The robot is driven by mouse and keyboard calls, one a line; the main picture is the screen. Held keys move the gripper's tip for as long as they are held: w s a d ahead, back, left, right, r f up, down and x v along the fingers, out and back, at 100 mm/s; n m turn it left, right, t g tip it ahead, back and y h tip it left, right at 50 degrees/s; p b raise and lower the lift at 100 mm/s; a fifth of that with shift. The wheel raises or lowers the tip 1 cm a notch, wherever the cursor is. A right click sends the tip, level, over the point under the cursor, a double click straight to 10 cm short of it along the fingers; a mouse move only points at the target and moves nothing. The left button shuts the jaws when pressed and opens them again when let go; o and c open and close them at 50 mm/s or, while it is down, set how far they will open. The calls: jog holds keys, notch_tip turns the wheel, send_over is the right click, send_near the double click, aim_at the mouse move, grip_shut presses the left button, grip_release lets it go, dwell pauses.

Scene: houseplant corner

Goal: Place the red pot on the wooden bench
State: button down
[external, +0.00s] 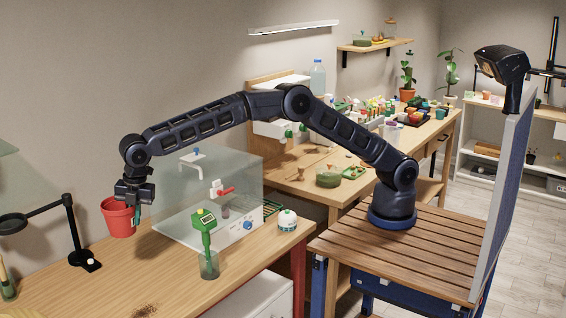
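The red pot (116,218) is at the left in the external view, at the far edge of the wooden bench (165,277). My gripper (137,212) points down at the pot's right side, with its fingers at the rim. It appears shut on the pot's rim wall, though the far finger is hidden. The pot looks slightly tilted. I cannot tell whether its base touches the bench top or hangs just above it.
A clear glass box (180,222) stands right of the pot. A green meter (205,228) in a glass, a white-and-teal round device (287,220) and a magnifier lamp (72,235) stand on the bench. The bench's front middle is mostly clear, with some spilled soil (146,311).

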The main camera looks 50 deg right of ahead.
notch_tip(320, 180, down, 17)
jog(key=shift+r, duration=0.1)
dwell(0.5)
jog(key=c, duration=1.6)
grip_release()
jog(key=shift+c, duration=0.2)
notch_tip(320, 180, up, 12)
jog(key=s+d, duration=0.1)
jog(key=shift+s, duration=0.15)
jog(key=shift+d, duration=0.1)
